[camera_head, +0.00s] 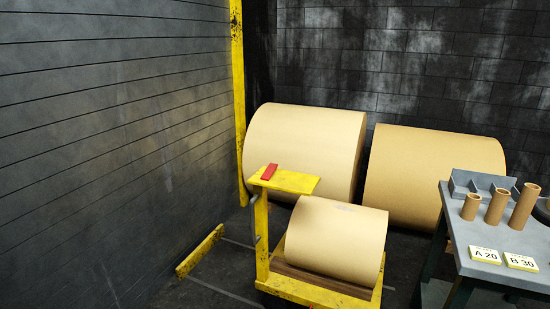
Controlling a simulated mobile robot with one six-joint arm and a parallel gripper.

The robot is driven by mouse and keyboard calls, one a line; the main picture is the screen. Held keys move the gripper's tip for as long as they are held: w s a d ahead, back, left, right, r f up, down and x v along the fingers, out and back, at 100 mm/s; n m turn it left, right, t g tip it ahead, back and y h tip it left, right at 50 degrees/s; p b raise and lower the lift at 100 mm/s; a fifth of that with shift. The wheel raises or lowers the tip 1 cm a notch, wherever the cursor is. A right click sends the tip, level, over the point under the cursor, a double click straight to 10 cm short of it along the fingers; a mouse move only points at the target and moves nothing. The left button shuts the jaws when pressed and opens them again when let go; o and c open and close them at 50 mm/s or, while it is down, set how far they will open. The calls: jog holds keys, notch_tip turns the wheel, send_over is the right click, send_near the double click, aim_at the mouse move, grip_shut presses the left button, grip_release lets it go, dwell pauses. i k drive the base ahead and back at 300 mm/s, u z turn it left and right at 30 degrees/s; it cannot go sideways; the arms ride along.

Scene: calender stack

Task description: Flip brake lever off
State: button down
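A small red piece (269,172), which looks like the brake lever, sits on the left part of the yellow top plate (294,182) of a cart. It is short and lies at a slant along the plate. I cannot tell its on or off position from this view. The yellow cart (262,235) has an upright post on its left side and carries a tan paper roll (336,236). A small grey handle or rod (256,198) shows on the post's left side. My gripper is not in view.
Two larger tan rolls (305,145) (436,180) stand behind the cart by the dark brick wall. A grey table (500,240) at right holds cardboard tubes (497,206) and signs reading A 20 and B 30. A low yellow barrier (201,250) is left of the cart.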

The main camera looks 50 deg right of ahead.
aim_at(267, 174)
jog(key=z, duration=0.5)
jog(key=i, duration=1.2)
jog(key=u, duration=0.15)
